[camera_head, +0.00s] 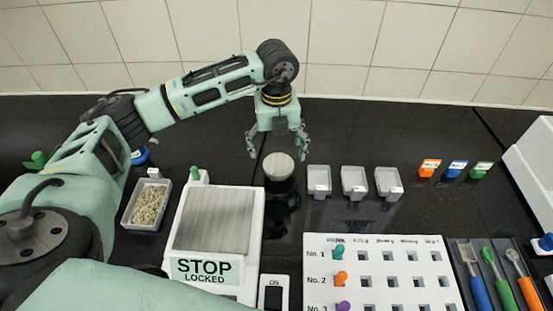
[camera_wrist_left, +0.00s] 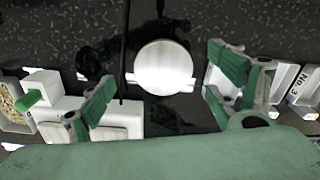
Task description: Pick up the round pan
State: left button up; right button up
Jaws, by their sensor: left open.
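The round pan (camera_head: 279,166) is a pale silver disc on the dark glossy bench, just right of the scale's top corner. It also shows in the left wrist view (camera_wrist_left: 164,67), between the two fingers and a little beyond them. My left gripper (camera_head: 277,159) is open and empty, pointing down over the pan with a finger on either side. Its green-padded fingers show in the left wrist view (camera_wrist_left: 160,100), apart from the disc. The exact height of the fingertips above the bench is hard to tell. My right gripper is not in view.
A white scale (camera_head: 213,220) with a "STOP LOCKED" sign (camera_head: 204,270) and a tray of grains (camera_head: 148,205) stand left. Small white trays (camera_head: 319,181) stand right. A white peg board (camera_head: 385,283) and a tool tray (camera_head: 470,252) lie in front. Bench behind the pan is clear.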

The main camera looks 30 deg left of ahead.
aim_at(277, 163)
pick_arm(q)
jog(key=shift+s+d+f+p, duration=0.2)
jog(key=shift+f+p, duration=0.1)
jog(key=shift+f, duration=0.1)
jog(key=shift+s+d+f+p, duration=0.1)
jog(key=shift+f+p, duration=0.35)
jog(key=shift+f, duration=0.15)
jog(key=shift+s+d+f+p, duration=0.1)
jog(key=shift+f+p, duration=0.3)
jog(key=shift+f, duration=0.2)
jog(key=shift+w+a+f, duration=0.1)
jog(key=shift+f, duration=0.5)
jog(key=shift+w+a+f, duration=0.1)
jog(key=shift+f, duration=0.5)
jog(key=c, duration=1.3)
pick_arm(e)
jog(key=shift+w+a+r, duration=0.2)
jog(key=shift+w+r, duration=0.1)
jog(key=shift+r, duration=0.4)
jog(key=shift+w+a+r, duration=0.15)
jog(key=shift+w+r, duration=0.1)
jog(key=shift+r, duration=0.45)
